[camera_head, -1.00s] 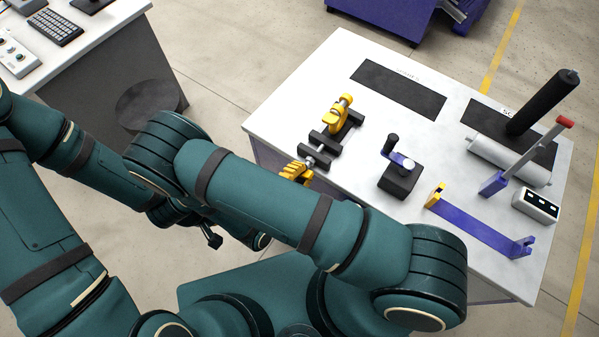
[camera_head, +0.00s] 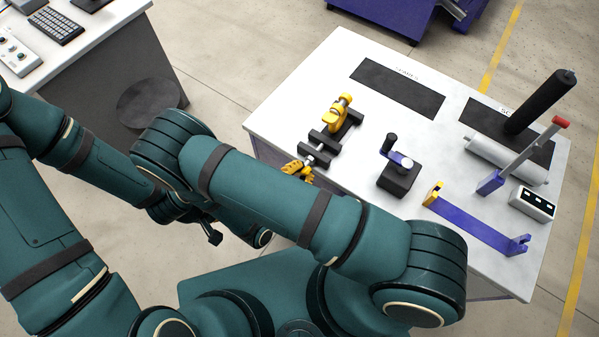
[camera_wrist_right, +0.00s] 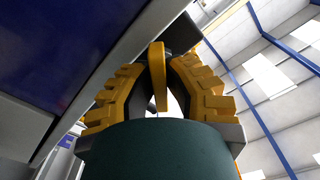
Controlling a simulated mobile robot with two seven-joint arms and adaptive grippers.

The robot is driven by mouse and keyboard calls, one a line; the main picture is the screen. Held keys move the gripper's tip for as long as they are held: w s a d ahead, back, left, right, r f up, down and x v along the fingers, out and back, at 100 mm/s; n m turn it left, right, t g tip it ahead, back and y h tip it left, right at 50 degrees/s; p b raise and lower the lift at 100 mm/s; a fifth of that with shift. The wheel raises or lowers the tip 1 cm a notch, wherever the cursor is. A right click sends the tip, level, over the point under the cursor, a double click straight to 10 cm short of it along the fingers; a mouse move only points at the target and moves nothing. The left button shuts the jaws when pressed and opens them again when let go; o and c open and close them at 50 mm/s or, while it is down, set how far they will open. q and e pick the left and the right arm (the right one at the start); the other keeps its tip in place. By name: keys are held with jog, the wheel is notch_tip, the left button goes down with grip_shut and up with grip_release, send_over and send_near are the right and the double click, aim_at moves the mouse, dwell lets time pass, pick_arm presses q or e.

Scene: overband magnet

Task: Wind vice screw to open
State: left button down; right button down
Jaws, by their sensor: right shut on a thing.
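The bench vice (camera_head: 331,137) stands on the white table, with black jaw blocks and a yellow piece (camera_head: 341,106) at its far end. My right gripper (camera_head: 298,168), with yellow fingers, is at the near end of the vice, at the table's left edge. My forearm partly hides it. In the right wrist view, the ribbed yellow fingers (camera_wrist_right: 158,68) close from both sides around a yellow handle bar (camera_wrist_right: 157,80) of the screw. The bar's far end and the screw behind it are mostly hidden.
To the right of the vice are a black block with a crank (camera_head: 399,176), a blue bracket (camera_head: 478,224), a grey roller (camera_head: 507,160) and a small switch box (camera_head: 533,203). A black mat (camera_head: 398,89) lies behind. The table edge runs close beside my right gripper.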

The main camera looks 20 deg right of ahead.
jog(key=n, duration=0.3)
jog(key=shift+r+p, duration=0.1)
jog(key=shift+p, duration=0.25)
jog(key=shift+n, duration=0.9)
jog(key=n, duration=0.3)
jog(key=shift+n, duration=0.3)
jog(key=shift+n+p, duration=0.6)
jog(key=shift+p, duration=0.3)
jog(key=c, duration=0.9)
grip_release()
